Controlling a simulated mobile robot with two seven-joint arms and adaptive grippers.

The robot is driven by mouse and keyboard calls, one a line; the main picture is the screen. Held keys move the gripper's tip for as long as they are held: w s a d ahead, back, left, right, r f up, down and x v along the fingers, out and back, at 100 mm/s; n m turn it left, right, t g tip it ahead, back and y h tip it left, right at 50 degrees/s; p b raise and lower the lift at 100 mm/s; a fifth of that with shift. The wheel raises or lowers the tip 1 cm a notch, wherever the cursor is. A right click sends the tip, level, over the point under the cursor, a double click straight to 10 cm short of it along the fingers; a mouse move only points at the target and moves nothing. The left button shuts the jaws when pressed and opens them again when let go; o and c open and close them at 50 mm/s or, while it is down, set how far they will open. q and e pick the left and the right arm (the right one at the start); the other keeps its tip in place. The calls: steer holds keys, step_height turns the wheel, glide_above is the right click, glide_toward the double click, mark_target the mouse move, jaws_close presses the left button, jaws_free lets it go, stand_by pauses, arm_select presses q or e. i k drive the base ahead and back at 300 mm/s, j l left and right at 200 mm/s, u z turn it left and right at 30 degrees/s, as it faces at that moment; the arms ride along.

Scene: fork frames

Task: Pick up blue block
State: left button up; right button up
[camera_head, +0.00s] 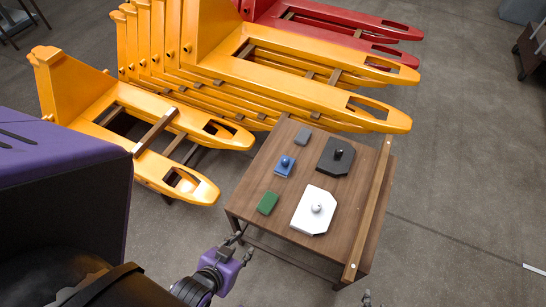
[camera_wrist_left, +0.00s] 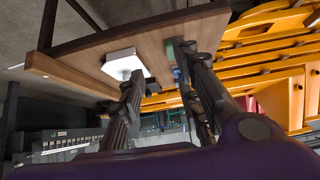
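The blue block (camera_head: 284,169) lies on the wooden table (camera_head: 255,181), toward its left side, with a round blue knob on top. In the left wrist view a small blue patch of it (camera_wrist_left: 177,73) shows, mostly hidden behind a finger. My left gripper (camera_head: 241,247) is off the table's near left edge, well short of the blue block. Its two fingers are spread with nothing between them, as the left wrist view also shows (camera_wrist_left: 163,92). Only a small tip of my right gripper (camera_head: 367,298) shows at the bottom edge, by the table's near right corner.
A green block (camera_head: 267,203) lies nearer than the blue one, a grey block (camera_head: 303,136) beyond it. A white board with a knob (camera_head: 311,220) and a black board with a knob (camera_head: 328,164) lie to the right. Yellow pallet jacks (camera_head: 300,70) crowd the table's far left side.

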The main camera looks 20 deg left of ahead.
mark_target(284, 167)
steer(key=i+j, duration=0.1)
steer(key=j, duration=0.5)
steer(key=i+j, duration=0.1)
steer(key=j, duration=1.05)
steer(key=i, duration=0.05)
